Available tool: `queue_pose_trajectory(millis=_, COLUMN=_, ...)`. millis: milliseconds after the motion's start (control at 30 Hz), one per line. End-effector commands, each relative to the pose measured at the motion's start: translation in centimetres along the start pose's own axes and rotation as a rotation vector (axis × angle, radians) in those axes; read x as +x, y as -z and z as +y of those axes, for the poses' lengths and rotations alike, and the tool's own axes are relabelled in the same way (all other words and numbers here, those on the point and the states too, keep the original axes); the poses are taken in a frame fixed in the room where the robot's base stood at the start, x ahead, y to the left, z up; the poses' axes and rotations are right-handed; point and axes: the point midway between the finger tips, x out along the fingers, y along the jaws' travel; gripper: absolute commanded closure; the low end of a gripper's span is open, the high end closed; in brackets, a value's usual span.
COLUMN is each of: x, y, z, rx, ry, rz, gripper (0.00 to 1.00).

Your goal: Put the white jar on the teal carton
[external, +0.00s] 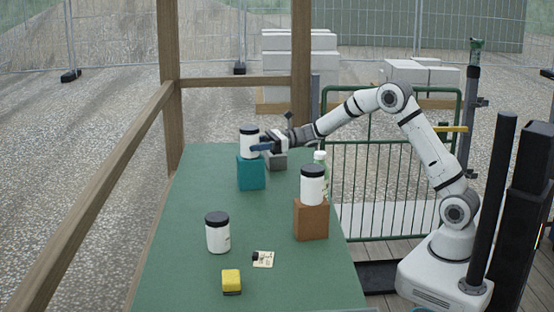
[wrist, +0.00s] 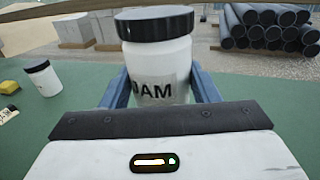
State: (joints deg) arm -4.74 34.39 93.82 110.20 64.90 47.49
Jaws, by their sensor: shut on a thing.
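A white jar with a black lid (external: 248,145) is upright at the teal carton's (external: 251,174) top, at the far end of the green table. Whether its base touches the carton or hangs just above it, I cannot tell. My gripper (external: 260,147) is shut on this jar, with the blue fingers on either side of its body. In the wrist view the jar (wrist: 158,58) stands upright between the fingers, with part of its dark lettering showing. The carton is hidden in the wrist view.
A second white jar (external: 312,186) stands on a brown carton (external: 311,220). A third (external: 217,234) stands on the table (external: 185,270), near a yellow block (external: 231,281) and a paper note (external: 263,259). A pale bottle (external: 320,160) and a grey block (external: 276,161) are near my arm.

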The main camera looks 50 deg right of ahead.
Motion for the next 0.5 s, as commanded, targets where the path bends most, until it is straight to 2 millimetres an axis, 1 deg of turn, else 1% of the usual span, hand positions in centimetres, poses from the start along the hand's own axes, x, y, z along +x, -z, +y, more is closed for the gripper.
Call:
queue_pose_trajectory(millis=33, x=0.01, y=0.27, z=0.0, rx=0.0, ry=0.0, rz=-0.003, gripper=0.82)
queue_pose_trajectory(millis=267, x=0.01, y=0.24, z=0.01, rx=-0.002, ry=0.0, rz=-0.003, gripper=0.82)
queue_pose_trajectory(millis=367, x=0.02, y=0.6, z=0.01, rx=-0.002, ry=0.0, rz=-0.003, gripper=0.82)
queue_pose_trajectory(millis=400, x=0.01, y=0.72, z=0.02, rx=-0.001, ry=0.0, rz=-0.001, gripper=0.44)
queue_pose_trajectory(millis=500, x=0.01, y=0.62, z=0.02, rx=-0.001, ry=0.0, rz=-0.001, gripper=0.36)
